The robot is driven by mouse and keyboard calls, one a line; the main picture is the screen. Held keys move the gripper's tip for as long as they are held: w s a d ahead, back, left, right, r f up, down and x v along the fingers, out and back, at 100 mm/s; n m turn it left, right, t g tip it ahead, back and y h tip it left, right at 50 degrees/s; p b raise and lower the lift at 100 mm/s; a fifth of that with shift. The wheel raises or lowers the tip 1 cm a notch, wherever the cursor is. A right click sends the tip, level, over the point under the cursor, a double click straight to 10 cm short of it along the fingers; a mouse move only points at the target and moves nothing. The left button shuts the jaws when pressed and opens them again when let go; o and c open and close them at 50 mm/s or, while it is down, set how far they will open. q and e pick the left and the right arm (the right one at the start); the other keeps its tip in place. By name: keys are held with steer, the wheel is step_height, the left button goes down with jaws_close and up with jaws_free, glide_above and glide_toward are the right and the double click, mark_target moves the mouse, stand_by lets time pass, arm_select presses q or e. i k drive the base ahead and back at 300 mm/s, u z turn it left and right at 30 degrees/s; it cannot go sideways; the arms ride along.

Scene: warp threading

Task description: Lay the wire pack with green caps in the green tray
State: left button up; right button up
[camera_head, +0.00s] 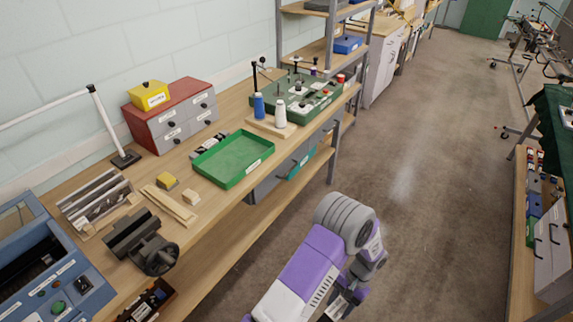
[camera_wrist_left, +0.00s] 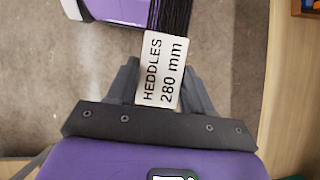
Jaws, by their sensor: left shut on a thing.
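The green tray (camera_head: 235,157) lies empty on the wooden bench, left of centre in the head view. My left gripper (camera_wrist_left: 162,88) is shut on the wire pack (camera_wrist_left: 172,18) in the left wrist view. The pack is a bundle of thin black wires with a white label reading "HEDDLES 280 mm". Its ends are out of the wrist view, and I see no green caps. In the head view my left gripper (camera_head: 343,300) is low in the picture, over the floor right of the bench and apart from the tray. My right gripper is not in view.
Behind the tray stands a red and grey drawer box (camera_head: 172,118). A blue spool (camera_head: 259,106) and a white spool (camera_head: 280,114) stand beyond the tray. The aisle floor (camera_head: 420,170) is clear.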

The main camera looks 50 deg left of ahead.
mark_target(240, 156)
steer(key=u, duration=0.3)
steer(key=i, duration=1.3)
steer(key=u, duration=0.9)
